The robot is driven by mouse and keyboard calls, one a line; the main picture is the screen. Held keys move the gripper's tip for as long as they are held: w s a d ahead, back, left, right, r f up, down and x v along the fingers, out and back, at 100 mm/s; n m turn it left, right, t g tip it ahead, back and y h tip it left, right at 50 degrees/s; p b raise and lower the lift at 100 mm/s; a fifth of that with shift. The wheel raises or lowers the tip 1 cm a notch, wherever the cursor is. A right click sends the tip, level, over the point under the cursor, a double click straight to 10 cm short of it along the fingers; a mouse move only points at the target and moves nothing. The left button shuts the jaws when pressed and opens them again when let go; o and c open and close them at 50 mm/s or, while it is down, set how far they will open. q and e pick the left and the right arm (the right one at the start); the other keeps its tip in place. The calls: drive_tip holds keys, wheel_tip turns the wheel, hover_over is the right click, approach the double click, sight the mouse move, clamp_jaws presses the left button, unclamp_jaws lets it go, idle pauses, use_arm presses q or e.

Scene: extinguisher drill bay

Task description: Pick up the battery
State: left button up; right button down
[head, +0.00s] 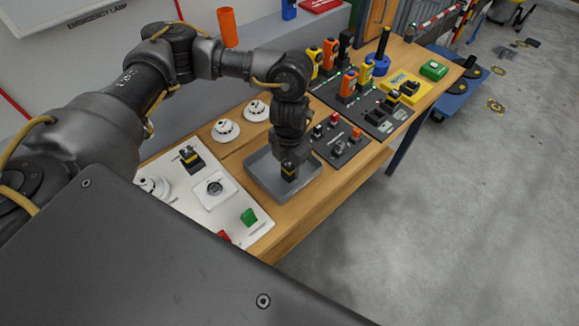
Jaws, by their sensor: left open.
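A small black block with a yellow band, which looks like the battery (289,170), is in the shallow grey tray (257,181) on the wooden bench. My left gripper (289,162) points down right over it, open, with its fingertips at or just above the block. The gripper hides part of the block, and I cannot tell whether they touch. A similar black and yellow block (192,159) sits on the white board (185,187) to the left. My right gripper is not in view.
White round detectors (226,130) lie behind the tray. Dark panels (340,142) with small knobs and several upright orange and yellow devices (348,84) stand to the right. A green box (433,70) is at the far end. Open floor lies beyond the bench's front edge.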

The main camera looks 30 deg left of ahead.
use_arm(q)
drive_tip(key=shift+f, duration=0.6)
drive_tip(key=c, duration=1.3)
drive_tip(key=shift+o, duration=0.2)
drive_tip(key=shift+r, duration=0.2)
drive_tip(key=shift+w+r+b, duration=0.1)
drive_tip(key=shift+r+b, duration=0.3)
drive_tip(key=shift+r, duration=0.25)
drive_tip(key=s+d+r+p, duration=0.4)
drive_tip(key=s+r+p, duration=0.3)
drive_tip(key=s+r, duration=0.4)
drive_tip(key=s, duration=0.2)
drive_tip(key=shift+s+d+r, duration=0.15)
drive_tip(key=shift+s+r, duration=0.1)
drive_tip(key=shift+s, duration=0.05)
